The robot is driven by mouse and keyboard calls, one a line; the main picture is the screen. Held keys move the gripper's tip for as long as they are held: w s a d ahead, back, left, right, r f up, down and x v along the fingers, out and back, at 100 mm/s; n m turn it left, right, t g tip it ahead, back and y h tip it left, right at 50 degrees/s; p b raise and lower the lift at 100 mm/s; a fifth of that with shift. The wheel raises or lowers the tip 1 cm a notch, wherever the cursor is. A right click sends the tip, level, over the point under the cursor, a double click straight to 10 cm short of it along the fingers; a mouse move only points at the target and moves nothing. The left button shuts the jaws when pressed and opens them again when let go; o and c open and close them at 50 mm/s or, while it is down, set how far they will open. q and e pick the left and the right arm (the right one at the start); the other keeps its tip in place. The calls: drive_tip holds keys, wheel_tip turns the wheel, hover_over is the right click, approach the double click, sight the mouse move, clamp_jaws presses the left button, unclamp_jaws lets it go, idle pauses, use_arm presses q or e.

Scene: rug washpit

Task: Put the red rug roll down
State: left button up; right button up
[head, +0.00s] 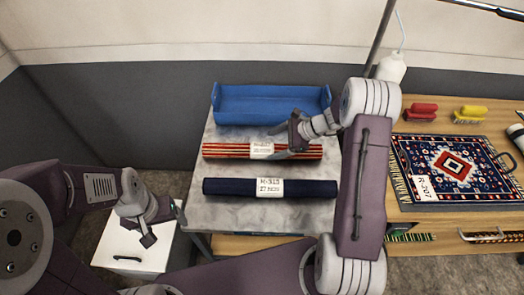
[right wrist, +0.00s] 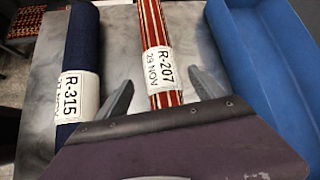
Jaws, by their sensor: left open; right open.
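The red striped rug roll (head: 222,150), with a white label, lies flat on the grey tabletop (head: 212,215) between the blue tray and a navy roll. In the right wrist view the red roll (right wrist: 152,22) bears the label R-207, 29 NOV. My right gripper (head: 283,142) is over the red roll; in the right wrist view its open fingers (right wrist: 163,95) stand apart on either side of it. Whether they touch it I cannot tell. My left gripper (head: 148,240) is open and empty, above a white box at the lower left.
A navy roll (head: 228,187) labelled R-315 lies in front of the red roll. A blue tray (head: 270,104) stands behind. On the wooden bench to the right are a patterned rug (head: 425,160), brushes (head: 421,112) and a white bottle (head: 392,68). The white box (head: 130,249) stands left.

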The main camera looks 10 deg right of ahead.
sight(267, 147)
drive_tip(key=shift+w+a+f, duration=0.3)
drive_tip(key=shift+a+f, duration=0.05)
drive_tip(key=shift+f, duration=0.2)
drive_tip(key=x, duration=0.5)
drive_tip(key=shift+d+f, duration=0.1)
clamp_jaws()
